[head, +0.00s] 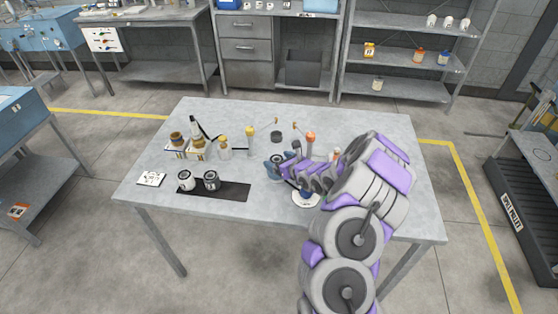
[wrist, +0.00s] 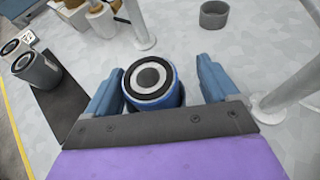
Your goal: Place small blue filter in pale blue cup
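The small blue filter (wrist: 172,97) shows in the wrist view, with a dark ring and white band on its top face. It stands between the two blue fingers of my gripper (wrist: 160,72). The left finger is close to it; a gap shows at the right finger, so my gripper looks open around it. In the head view my gripper (head: 279,168) is low over the table's middle and mostly hides the filter. A small round grey cup (wrist: 214,15) stands beyond the gripper, also in the head view (head: 276,136), where it looks dark. I cannot make out a clearly pale blue cup.
Upright posts (head: 250,141) rise near the gripper. A white round base (head: 306,200) is at the front.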

